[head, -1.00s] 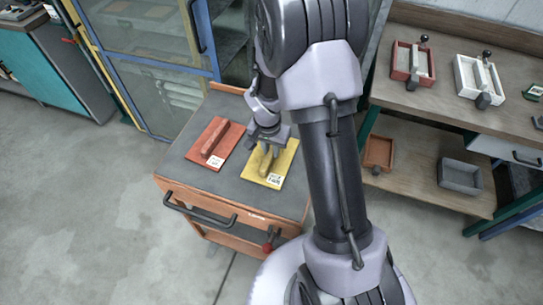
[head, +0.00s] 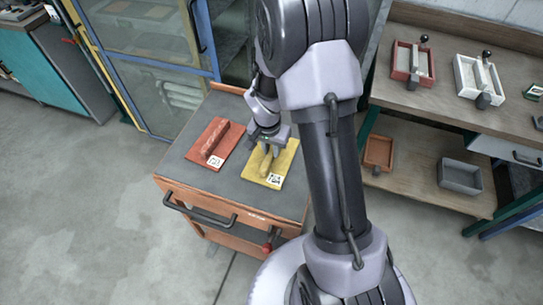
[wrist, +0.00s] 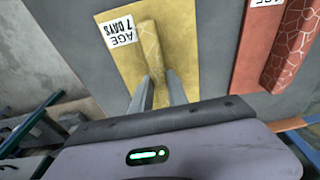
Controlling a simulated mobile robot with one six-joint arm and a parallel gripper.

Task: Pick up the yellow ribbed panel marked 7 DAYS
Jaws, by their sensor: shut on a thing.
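The yellow ribbed panel (head: 283,168) lies flat on the grey top of the orange cart, with a white label at its front corner. In the wrist view the panel (wrist: 185,25) shows a raised rib along its middle and a label reading "AGE 7 DAYS". My gripper (head: 267,146) is over the panel's far part. Its two fingers (wrist: 161,88) are shut on the rib from either side. The panel still appears to rest on the cart top. My gripper and arm hide part of its far end.
A red ribbed panel (head: 203,154) with its own label lies on the cart top (head: 240,190) to the left. A blue-framed cabinet (head: 150,70) stands behind the cart. A bench (head: 440,100) on the right holds a red mould (head: 398,72) and a white mould (head: 461,80).

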